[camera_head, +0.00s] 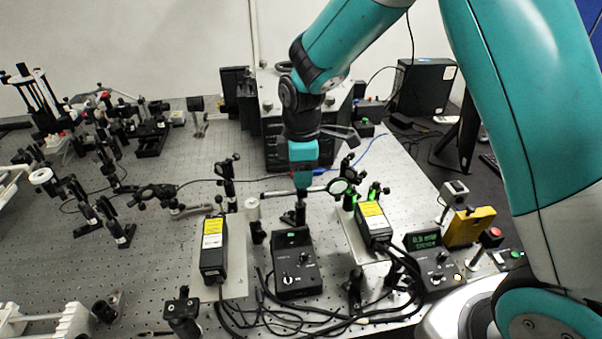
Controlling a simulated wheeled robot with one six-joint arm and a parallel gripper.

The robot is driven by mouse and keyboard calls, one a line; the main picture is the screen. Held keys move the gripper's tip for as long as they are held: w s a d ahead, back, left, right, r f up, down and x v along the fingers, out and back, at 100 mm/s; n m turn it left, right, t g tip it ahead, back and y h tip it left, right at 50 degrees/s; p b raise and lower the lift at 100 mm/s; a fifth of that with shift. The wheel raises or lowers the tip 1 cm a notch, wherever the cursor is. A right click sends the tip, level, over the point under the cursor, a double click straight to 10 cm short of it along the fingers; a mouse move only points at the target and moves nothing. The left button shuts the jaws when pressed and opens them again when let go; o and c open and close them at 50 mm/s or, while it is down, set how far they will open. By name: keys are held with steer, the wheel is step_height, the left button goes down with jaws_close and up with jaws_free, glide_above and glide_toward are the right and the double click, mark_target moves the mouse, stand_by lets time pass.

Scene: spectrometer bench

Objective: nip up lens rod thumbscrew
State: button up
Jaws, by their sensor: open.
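My gripper (301,187) hangs from the teal wrist above the middle of the optical bench, pointing down. Its fingers are dark and small here; they are open, and I see nothing held between them. A round lens (341,187) with a greenish glow stands just right of the fingers, at the end of a horizontal rod. Dark posts stand directly below and beside the gripper. The lens rod thumbscrew is too small and too dark to pick out; the gripper may hide it.
The perforated bench (160,255) is crowded. A black control box (296,272) and two yellow-labelled laser units (213,246) (373,222) stand in front, with loose cables. A large dark instrument (285,138) stands behind. Bare bench shows at left front.

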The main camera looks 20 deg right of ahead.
steer(key=shift+f, duration=1)
jaws_close()
